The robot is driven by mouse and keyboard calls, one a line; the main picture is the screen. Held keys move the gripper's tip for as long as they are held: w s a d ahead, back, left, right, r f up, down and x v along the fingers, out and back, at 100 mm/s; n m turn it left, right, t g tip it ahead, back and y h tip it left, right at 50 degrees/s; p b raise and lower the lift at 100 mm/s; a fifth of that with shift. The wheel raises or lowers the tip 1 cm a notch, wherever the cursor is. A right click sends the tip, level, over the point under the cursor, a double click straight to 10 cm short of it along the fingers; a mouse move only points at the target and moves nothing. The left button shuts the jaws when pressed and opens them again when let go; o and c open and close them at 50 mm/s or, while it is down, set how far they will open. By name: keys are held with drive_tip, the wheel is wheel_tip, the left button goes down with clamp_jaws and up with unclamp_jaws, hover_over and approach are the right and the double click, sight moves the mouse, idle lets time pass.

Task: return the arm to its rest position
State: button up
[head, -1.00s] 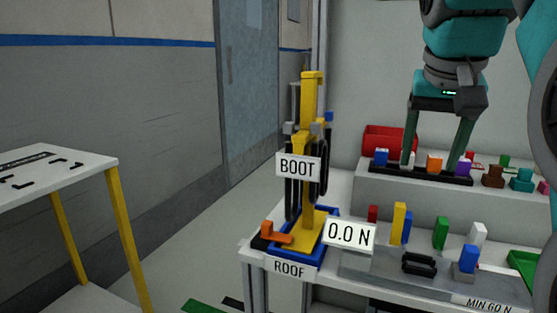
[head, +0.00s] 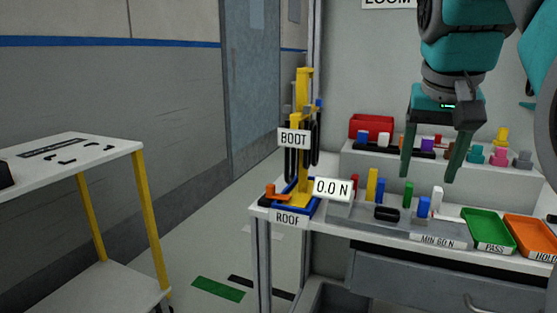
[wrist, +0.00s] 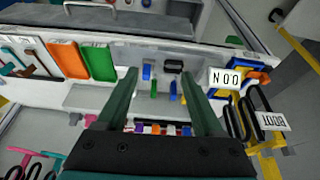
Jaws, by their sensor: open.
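My gripper (head: 431,172) is open and empty, fingers pointing down, in the air in front of the shelf of connectors at the right of the head view. In the wrist view my gripper (wrist: 165,75) shows its two dark green fingers spread apart with nothing between them. The teal arm hangs down from the top right of the head view. The bench (head: 345,226) lies below the fingers, and I see no contact with it.
A yellow stand (head: 303,130) labelled BOOT and ROOF stands at the bench's left end. A green PASS tray (head: 487,229) and an orange HOLD tray (head: 530,235) lie at right. A red bin (head: 371,126) sits behind. A white side table (head: 110,150) stands left, with open floor between.

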drive_tip(key=s+a+f+n+g, duration=0.1)
drive_tip(key=s+a+f+g, duration=0.1)
drive_tip(key=s+f, duration=0.5)
drive_tip(key=s+a+f+n+g+y, duration=0.1)
drive_tip(key=s+f, duration=0.6)
drive_tip(key=f, duration=0.9)
drive_tip(key=s+a+f+n+g, duration=0.2)
drive_tip(key=s+a+f, duration=0.2)
drive_tip(key=s+f, duration=0.3)
wheel_tip(320, 180, down, 5)
drive_tip(key=shift+f+g+y, duration=0.15)
drive_tip(key=shift+g+y, duration=0.15)
drive_tip(key=shift+a, duration=0.1)
drive_tip(key=shift+c, duration=0.4)
